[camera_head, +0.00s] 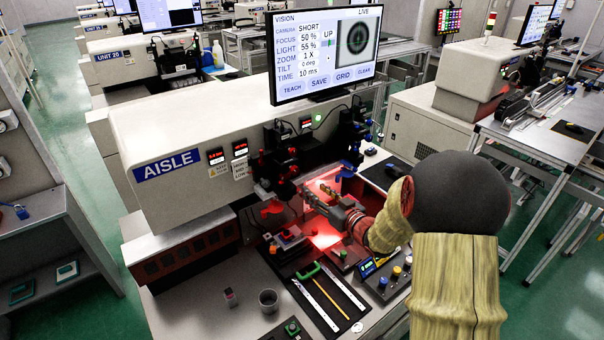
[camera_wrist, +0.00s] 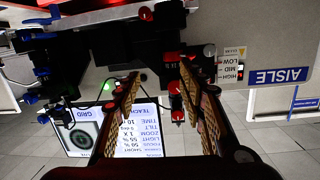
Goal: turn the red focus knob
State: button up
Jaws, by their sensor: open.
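My gripper (camera_head: 318,192) is open and empty in front of the dark optics assembly (camera_head: 280,158) of the AISLE machine. In the upside-down wrist view, its two patterned fingers (camera_wrist: 163,92) stand apart. Several red knobs show there: one on the dark assembly (camera_wrist: 172,57), one just beyond the fingers (camera_wrist: 174,87), and one higher up (camera_wrist: 145,14). They appear between or above the fingers, and I see no grip on any. I cannot tell which is the focus knob. The monitor (camera_head: 325,52) reads focus 50 %.
Blue knobs (camera_wrist: 44,72) sit on a neighbouring dark stage. A red-lit work area (camera_head: 325,235) lies below my gripper. The bench holds a black tray (camera_head: 328,300), a cup (camera_head: 268,300) and a button box (camera_head: 384,277). The white machine housing (camera_head: 190,130) stands behind.

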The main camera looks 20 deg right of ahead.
aim_at(296, 171)
jog(key=shift+t+y, duration=0.7)
jog(key=w+a+r, duration=0.1)
jog(key=w, duration=0.1)
jog(key=w+a+r, duration=0.1)
jog(key=w, duration=0.2)
jog(key=w+a+r, duration=0.1)
jog(key=w, duration=0.1)
jog(key=shift+w+a+r, duration=0.15)
jog(key=shift+w+r, duration=0.2)
jog(key=c, duration=0.3)
grip_shut()
